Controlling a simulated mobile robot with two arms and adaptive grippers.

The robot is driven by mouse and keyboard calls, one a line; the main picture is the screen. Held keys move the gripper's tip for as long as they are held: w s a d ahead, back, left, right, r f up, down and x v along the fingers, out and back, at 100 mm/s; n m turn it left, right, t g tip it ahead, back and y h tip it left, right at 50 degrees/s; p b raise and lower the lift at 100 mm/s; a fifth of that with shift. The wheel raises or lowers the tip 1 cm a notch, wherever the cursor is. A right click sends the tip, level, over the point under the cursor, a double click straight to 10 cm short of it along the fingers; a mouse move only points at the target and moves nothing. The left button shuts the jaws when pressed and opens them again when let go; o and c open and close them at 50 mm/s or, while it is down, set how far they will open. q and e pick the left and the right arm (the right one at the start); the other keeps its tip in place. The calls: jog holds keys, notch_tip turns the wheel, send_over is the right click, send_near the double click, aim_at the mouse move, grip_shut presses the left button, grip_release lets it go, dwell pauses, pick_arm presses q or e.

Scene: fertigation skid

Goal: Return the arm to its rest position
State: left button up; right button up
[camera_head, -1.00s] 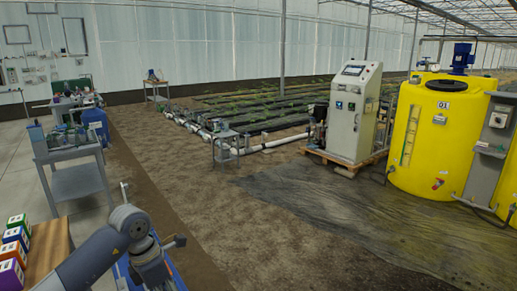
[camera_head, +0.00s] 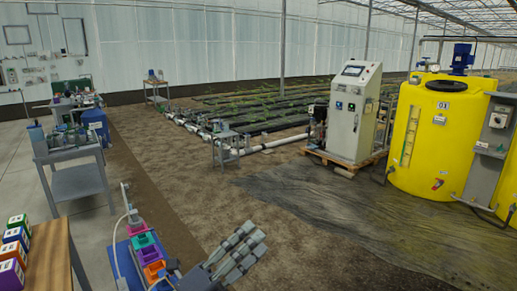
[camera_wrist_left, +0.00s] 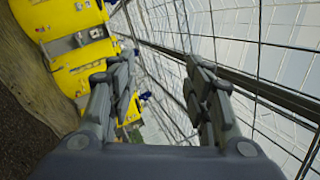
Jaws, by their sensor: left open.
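My left gripper (camera_head: 246,246) shows at the bottom centre of the head view, raised over the bare soil in the picture. Its grey fingers point up and to the right. In the left wrist view the two fingers (camera_wrist_left: 160,75) stand apart with nothing between them, so it is open and empty. Behind them are the yellow tanks, tilted, and the greenhouse roof. Most of my left arm is out of the head view. My right gripper is in neither view.
A blue tray (camera_head: 123,264) with coloured holders is left of the gripper. A wooden table (camera_head: 53,262) with several coloured boxes is at lower left. The control cabinet (camera_head: 352,115) and yellow tank (camera_head: 426,150) stand farther right. The soil between is clear.

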pick_arm(q)
jog(key=w+a+f+n+t+y, duration=0.1)
jog(key=a+f+n+t+y, duration=0.25)
jog(key=a+n+y, duration=0.45)
jog(key=w+a+f+n+t+y, duration=0.15)
jog(key=a+f+n+y, duration=0.4)
jog(key=n, duration=0.55)
jog(key=s+a+f+n+g+y, duration=0.55)
jog(key=s+f+n, duration=0.2)
jog(key=f, duration=0.35)
jog(key=s+f+n+g+h, duration=0.1)
jog(key=s+f+n+g, duration=0.1)
jog(key=s+f+g, duration=0.6)
jog(key=s+f+n+g+h, duration=0.15)
jog(key=s+f, duration=0.35)
jog(key=s, duration=0.8)
notch_tip(320, 180, down, 31)
jog(key=s+g+b, duration=0.2)
jog(key=s+b, duration=0.1)
jog(key=b, duration=0.1)
jog(key=s+a+f+g+b, duration=0.1)
jog(key=s+a+f+b, duration=0.1)
jog(key=s+f, duration=1.4)
jog(key=shift+a+f+m+y, duration=0.3)
jog(key=shift+f+m+y, duration=0.15)
jog(key=shift+f, duration=0.4)
